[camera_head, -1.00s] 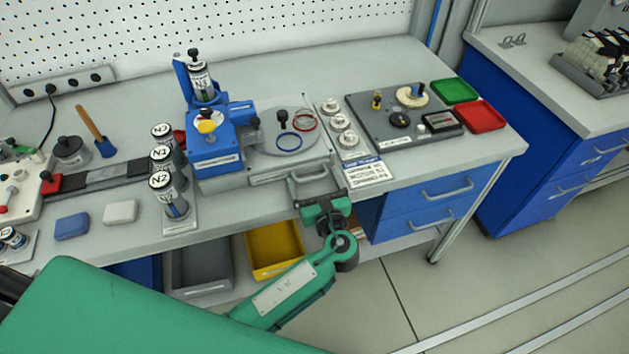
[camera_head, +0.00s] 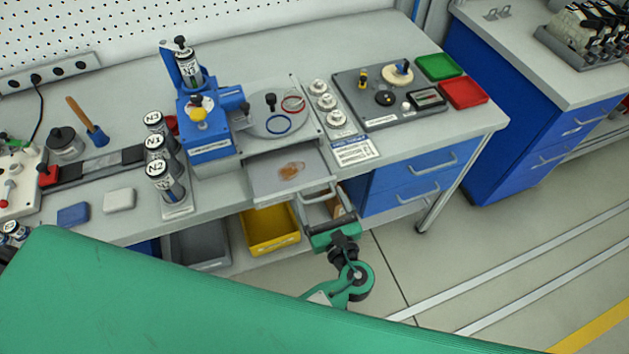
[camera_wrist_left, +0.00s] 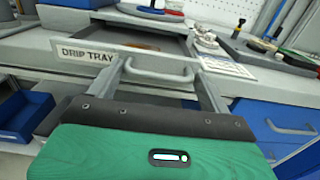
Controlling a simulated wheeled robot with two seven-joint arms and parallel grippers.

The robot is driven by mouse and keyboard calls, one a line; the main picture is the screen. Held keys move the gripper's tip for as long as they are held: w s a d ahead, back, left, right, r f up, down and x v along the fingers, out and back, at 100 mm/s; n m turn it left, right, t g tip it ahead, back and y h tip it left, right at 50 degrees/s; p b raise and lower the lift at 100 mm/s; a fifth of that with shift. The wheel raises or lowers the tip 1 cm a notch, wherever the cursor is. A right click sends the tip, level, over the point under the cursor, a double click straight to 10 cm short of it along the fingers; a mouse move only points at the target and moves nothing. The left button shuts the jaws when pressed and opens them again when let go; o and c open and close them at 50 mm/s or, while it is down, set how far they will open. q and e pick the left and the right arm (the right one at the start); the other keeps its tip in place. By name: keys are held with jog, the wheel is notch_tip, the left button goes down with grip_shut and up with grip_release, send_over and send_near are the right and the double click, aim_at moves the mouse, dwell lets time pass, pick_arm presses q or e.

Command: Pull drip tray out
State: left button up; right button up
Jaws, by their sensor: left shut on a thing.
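The drip tray (camera_head: 265,180) is a shallow grey drawer under the blue machine (camera_head: 208,135). It stands well out over the table's front edge, and a brown stain (camera_head: 291,171) shows on its floor. In the left wrist view its front panel (camera_wrist_left: 85,53) reads "DRIP TRAY", with a grey bar handle (camera_wrist_left: 160,76). My left gripper (camera_head: 328,208) is at the front of the tray, its fingers shut on the handle. My right gripper is not in view.
A yellow bin (camera_head: 270,243) and a grey bin (camera_head: 200,252) sit below the tray. Blue drawers (camera_head: 425,180) stand to its right. Marked canisters (camera_head: 165,180) stand on the bench to the left. The floor in front is open.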

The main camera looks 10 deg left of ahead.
pick_arm(q)
jog(key=shift+s+d, duration=0.1)
jog(key=o, duration=1.1)
jog(key=b+v, duration=0.3)
jog(key=v, duration=1)
jog(key=shift+s+d, duration=0.25)
jog(key=shift+d, duration=0.05)
